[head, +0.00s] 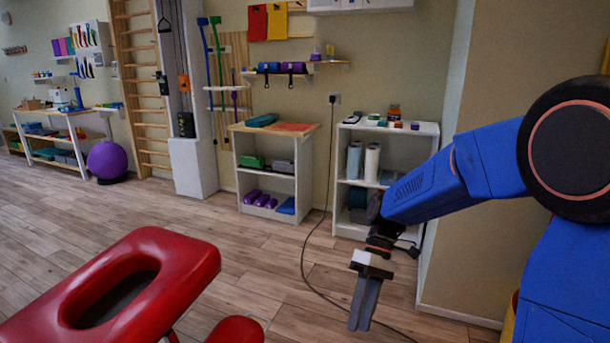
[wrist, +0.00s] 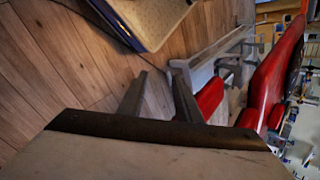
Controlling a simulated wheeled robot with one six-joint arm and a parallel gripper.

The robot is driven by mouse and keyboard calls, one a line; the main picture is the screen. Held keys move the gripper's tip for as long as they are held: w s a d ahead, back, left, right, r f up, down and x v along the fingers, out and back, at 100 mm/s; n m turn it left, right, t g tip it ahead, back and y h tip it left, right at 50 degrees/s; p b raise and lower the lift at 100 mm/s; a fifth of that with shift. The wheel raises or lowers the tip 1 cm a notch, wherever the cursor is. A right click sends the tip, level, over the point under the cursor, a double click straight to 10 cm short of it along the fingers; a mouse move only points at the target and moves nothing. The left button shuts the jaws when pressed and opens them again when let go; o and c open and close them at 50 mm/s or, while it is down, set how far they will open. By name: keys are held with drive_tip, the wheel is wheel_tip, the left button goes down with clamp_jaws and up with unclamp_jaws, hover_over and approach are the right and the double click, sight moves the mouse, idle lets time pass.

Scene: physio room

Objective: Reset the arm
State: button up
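My gripper (head: 361,322) hangs at the end of my blue arm in the head view, fingers pointing down over the wood floor. It is to the right of the red treatment table and in front of the white shelf units, apart from both. In the wrist view its two grey fingers (wrist: 158,88) stand apart with nothing between them. The gripper is open and empty.
The red padded table (head: 186,262), with a face opening, fills the lower left. Two white shelf units (head: 267,172) (head: 347,208) stand at the wall. A black cable (head: 304,258) runs down to the floor. A purple ball (head: 108,161) rests farther left.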

drive_tip(key=s+d+r+m+t+h, duration=0.1)
drive_tip(key=s+d+r+m+t, duration=0.2)
drive_tip(key=s+d, duration=0.4)
drive_tip(key=s+d+r+m+t+h, duration=0.2)
drive_tip(key=s+d+r+m+t, duration=0.2)
drive_tip(key=s+d+t, duration=0.3)
drive_tip(key=shift+s+d+r+m+t+h, duration=0.3)
drive_tip(key=shift+d+m+t, duration=0.2)
drive_tip(key=shift+d+t, duration=0.45)
drive_tip(key=shift+d, duration=0.1)
